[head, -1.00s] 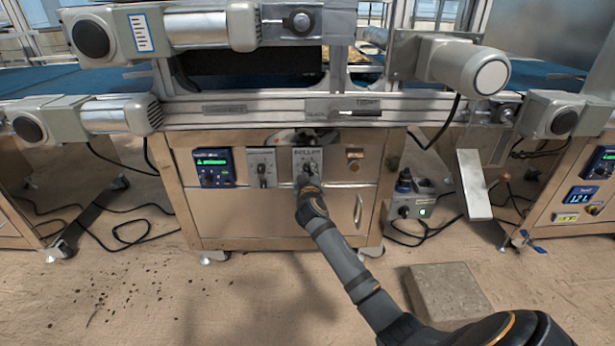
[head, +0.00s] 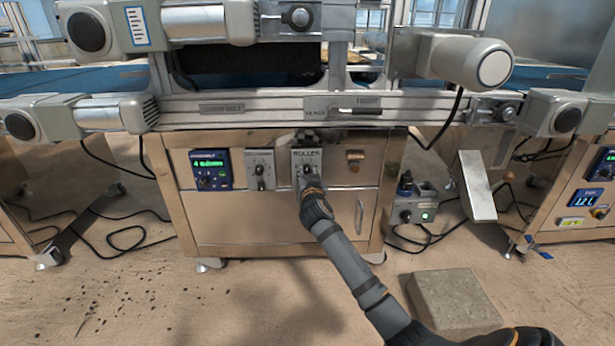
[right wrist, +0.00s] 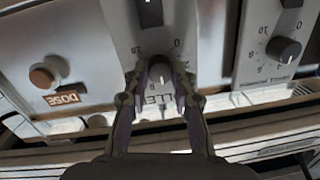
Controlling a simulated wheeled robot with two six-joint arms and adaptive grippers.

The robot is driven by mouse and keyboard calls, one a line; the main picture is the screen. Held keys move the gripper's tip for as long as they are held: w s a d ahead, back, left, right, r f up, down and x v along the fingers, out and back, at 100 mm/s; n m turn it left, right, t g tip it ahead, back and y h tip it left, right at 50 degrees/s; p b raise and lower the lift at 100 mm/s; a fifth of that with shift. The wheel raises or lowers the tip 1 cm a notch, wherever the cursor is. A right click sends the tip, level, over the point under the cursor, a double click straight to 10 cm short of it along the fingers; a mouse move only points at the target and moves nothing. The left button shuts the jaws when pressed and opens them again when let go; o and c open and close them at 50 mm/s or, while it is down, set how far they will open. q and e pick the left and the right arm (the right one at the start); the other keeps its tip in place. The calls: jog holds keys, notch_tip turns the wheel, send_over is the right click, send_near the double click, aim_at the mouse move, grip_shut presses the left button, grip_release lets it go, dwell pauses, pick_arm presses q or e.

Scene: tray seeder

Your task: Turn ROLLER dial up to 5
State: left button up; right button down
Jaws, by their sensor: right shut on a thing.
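The ROLLER panel (head: 306,154) is a pale plate on the cabinet front, with a dial low on it. My right gripper (head: 308,178) is at this panel and hides much of the dial in the head view. In the right wrist view, which is upside down, the dark round ROLLER dial (right wrist: 161,71) sits between the two fingers of my right gripper (right wrist: 160,78). The gripper is shut on the dial. The number the dial points to cannot be read. My left gripper is not in view.
A similar panel with a dial (head: 261,170) is left of the ROLLER panel, and a blue controller (head: 210,170) is further left. An orange-brown DOSE button (right wrist: 42,77) is on the other side. A metal rail (head: 230,110) runs above the panels.

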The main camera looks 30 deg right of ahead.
jog(key=shift+f, duration=0.1)
dwell(0.4)
jog(key=c, duration=1.1)
grip_release()
jog(key=v, duration=1.2)
